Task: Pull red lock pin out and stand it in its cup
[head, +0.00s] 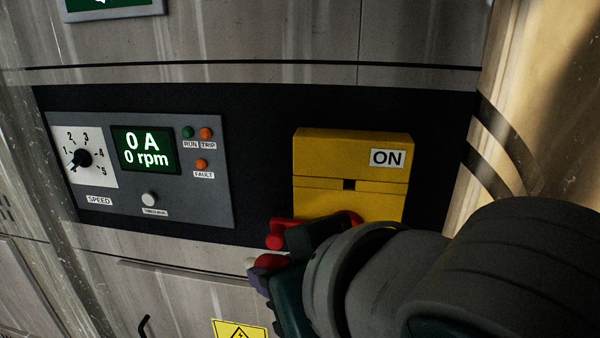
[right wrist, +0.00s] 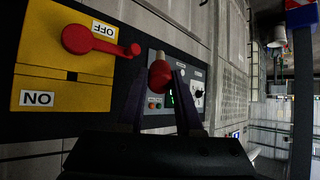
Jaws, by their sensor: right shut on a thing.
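My right gripper (head: 268,268) is in front of the panel, low and left of the yellow switch box (head: 320,198). It is shut on the red lock pin (head: 268,261). In the right wrist view the handle (right wrist: 100,42) lies by the OFF label. The cup and my left gripper are not in view.
A grey control panel (head: 215,195) with a speed dial (head: 82,158) and display (head: 144,150) is to the left. The box has an ON label (head: 387,158) and a small dark square recess (head: 349,184). A yellow warning sign (head: 238,331) is below.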

